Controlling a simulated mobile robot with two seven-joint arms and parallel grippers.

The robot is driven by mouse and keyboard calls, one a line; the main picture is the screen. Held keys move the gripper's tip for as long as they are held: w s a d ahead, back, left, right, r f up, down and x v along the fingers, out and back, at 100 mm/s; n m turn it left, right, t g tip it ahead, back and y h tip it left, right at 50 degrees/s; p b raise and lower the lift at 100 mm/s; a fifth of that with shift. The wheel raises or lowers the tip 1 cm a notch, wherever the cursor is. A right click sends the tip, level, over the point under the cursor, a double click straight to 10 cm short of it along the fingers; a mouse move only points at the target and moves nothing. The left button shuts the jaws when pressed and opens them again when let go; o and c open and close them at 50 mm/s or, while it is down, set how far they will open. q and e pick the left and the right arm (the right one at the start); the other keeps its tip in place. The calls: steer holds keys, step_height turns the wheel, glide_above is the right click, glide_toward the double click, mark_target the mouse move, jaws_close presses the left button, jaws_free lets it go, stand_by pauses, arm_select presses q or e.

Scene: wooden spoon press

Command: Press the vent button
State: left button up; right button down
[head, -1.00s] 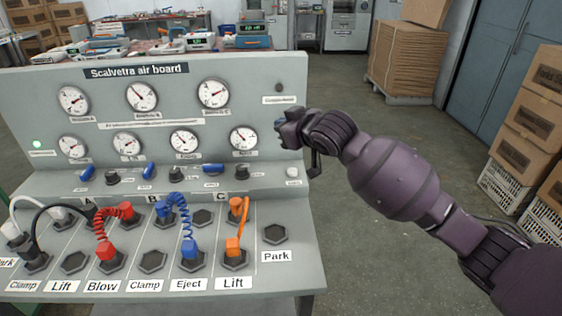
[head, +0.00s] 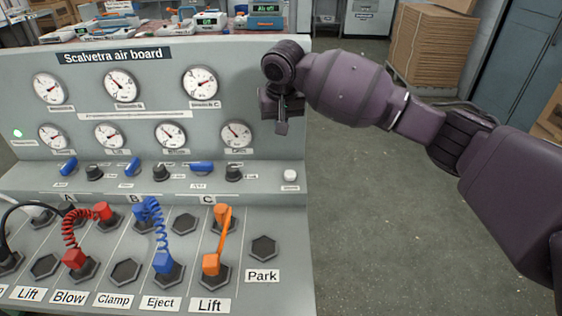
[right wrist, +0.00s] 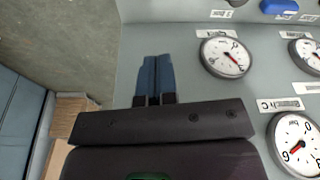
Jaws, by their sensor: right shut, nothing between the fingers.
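The air board (head: 108,90) is a grey panel with gauges and a lower shelf. A round white button (head: 290,175) sits at the right end of the knob row, with a small label below it that is too small to read. My right gripper (head: 282,128) points down in front of the board's right edge, apart from the button and above it in the picture. In the right wrist view its two blue fingers (right wrist: 154,76) are together and empty, over the bare grey panel. The button is not visible in that view. My left gripper is not in view.
Blue knobs (head: 202,167) and black knobs (head: 233,173) lie left of the button. Red, blue and orange hoses (head: 222,240) join sockets below. An empty Park socket (head: 263,248) is under the button. Open floor (head: 400,230) and cardboard stacks (head: 432,48) lie to the right.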

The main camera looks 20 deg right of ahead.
steer(key=shift+s+d+f+m+g+h, duration=0.1)
steer(key=shift+s+d+m+g+h, duration=0.2)
steer(key=shift+s+m, duration=0.25)
steer(key=shift+s+d+m+g+h, duration=0.2)
steer(key=shift+s+m+g, duration=0.25)
steer(key=shift+m, duration=0.1)
steer(key=b, duration=0.3)
glide_toward(290, 174)
steer(key=f, duration=0.6)
steer(key=shift+w+d, duration=0.3)
steer(key=shift+w, duration=0.05)
steer(key=shift+w+f+b, duration=0.1)
steer(key=shift+f+b, duration=0.35)
steer(key=shift+f, duration=0.3)
